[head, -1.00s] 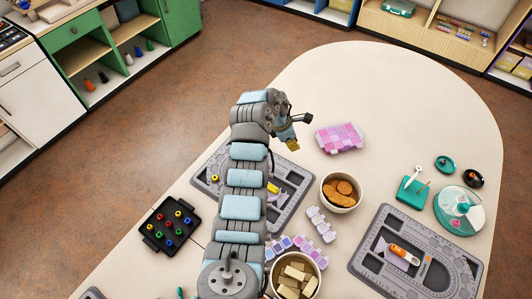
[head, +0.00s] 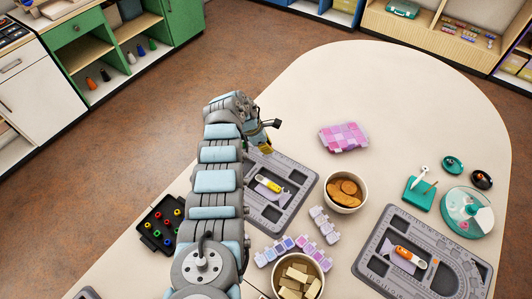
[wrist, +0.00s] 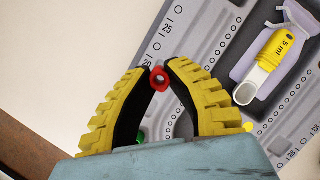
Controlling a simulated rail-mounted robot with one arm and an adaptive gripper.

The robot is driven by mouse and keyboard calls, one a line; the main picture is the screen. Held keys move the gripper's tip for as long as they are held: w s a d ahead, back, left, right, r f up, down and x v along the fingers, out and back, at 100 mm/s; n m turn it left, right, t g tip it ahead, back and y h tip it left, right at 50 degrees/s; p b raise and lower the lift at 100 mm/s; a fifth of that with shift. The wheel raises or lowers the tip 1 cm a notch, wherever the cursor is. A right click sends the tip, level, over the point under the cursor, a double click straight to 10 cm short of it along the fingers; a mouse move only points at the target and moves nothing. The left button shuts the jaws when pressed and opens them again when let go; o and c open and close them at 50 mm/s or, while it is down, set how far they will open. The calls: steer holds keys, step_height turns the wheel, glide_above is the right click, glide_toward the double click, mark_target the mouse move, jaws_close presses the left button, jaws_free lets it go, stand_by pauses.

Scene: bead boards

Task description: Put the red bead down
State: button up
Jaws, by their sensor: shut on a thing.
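My gripper (wrist: 159,72) has yellow ribbed fingers and is shut on the red bead (wrist: 159,80), a small ring held between the fingertips. In the wrist view the bead appears over the edge of the grey bead board (wrist: 192,48); its height above it is hard to judge. In the head view my gripper (head: 264,143) is at the far left corner of that board (head: 300,172), and the bead cannot be made out. A green bead (wrist: 140,136) shows between the fingers, and a yellow bead (wrist: 249,127) lies on the board to the right.
A yellow 5 ml scoop (wrist: 274,60) lies on a lilac piece on the board. A black tray (head: 148,236) of coloured beads is partly behind my arm. Bowls of biscuits (head: 345,190) and blocks (head: 299,278) stand to the right.

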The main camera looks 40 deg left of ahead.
mark_target(266, 156)
steer(key=shift+s+a+f, duration=0.2)
steer(key=shift+f, duration=0.15)
step_height(266, 156, down, 3)
steer(key=b, duration=0.3)
steer(key=shift+f, duration=0.2)
steer(key=o, duration=0.8)
steer(key=shift+r, duration=0.1)
